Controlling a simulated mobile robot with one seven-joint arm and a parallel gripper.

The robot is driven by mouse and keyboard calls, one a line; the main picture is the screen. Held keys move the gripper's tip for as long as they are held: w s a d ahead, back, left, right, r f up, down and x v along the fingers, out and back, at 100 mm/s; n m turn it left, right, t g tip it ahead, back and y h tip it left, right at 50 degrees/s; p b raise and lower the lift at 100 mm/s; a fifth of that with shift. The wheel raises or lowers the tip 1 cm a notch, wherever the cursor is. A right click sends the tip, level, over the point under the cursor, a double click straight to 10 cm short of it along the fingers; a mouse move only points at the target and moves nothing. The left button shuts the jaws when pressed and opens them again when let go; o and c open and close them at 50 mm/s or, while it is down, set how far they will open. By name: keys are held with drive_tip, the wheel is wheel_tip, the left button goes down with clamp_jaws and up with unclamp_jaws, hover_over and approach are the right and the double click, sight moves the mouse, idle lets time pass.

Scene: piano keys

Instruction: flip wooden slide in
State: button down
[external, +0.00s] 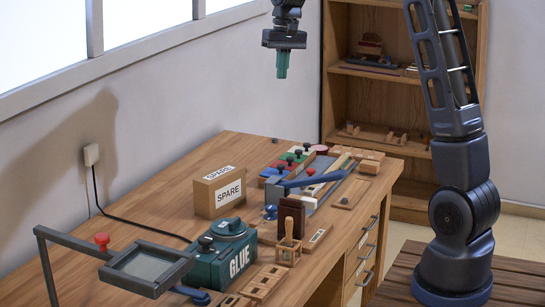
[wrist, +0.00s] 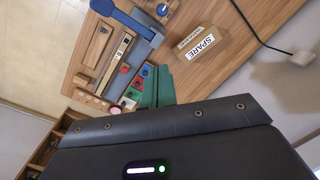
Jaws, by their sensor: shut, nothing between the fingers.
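My gripper (external: 282,72) hangs high above the far end of the workbench, its green fingers pointing down. It is shut and empty, well apart from everything on the bench. In the wrist view the green fingers (wrist: 158,88) show beside the coloured blocks. I cannot tell for sure which part is the wooden slide. A flat light wooden piece with a dark knob (external: 347,193) lies at the bench's right edge. A long, narrow wooden strip (wrist: 117,55) lies in the grey fixture with the blue lever (external: 312,179); the lever also shows in the wrist view (wrist: 122,16).
A SPARE box (external: 218,191) stands mid-bench, also in the wrist view (wrist: 201,43). A green GLUE box (external: 226,256), a framed stand (external: 147,267) and a dark brown upright piece (external: 291,214) stand nearer. Red, green and blue knobbed blocks (external: 289,161) sit behind the lever. A bookcase (external: 395,100) stands behind.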

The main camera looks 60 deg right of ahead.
drive_tip(key=w+d+f+m+g+y, duration=0.1)
drive_tip(key=w+d+f+m, duration=0.1)
drive_tip(key=d+f, duration=1)
drive_tip(key=w+d+f+m+g, duration=0.1)
drive_tip(key=d+f+m, duration=0.1)
drive_tip(key=d+f, duration=0.9)
drive_tip(key=d, duration=0.5)
drive_tip(key=shift+w+d+f+m+y, duration=0.2)
drive_tip(key=shift+w+f+m+y, duration=0.1)
drive_tip(key=shift+w+f+y, duration=0.1)
drive_tip(key=shift+s+f, duration=0.1)
drive_tip(key=x, duration=1)
drive_tip(key=shift+a, duration=0.1)
drive_tip(key=shift+s+a, duration=0.25)
drive_tip(key=shift+a, duration=0.25)
drive_tip(key=shift+s+a, duration=0.25)
drive_tip(key=shift+a, duration=0.25)
drive_tip(key=shift+s+a+f, duration=0.25)
drive_tip(key=shift+s+a, duration=0.1)
drive_tip(key=shift+a, duration=0.35)
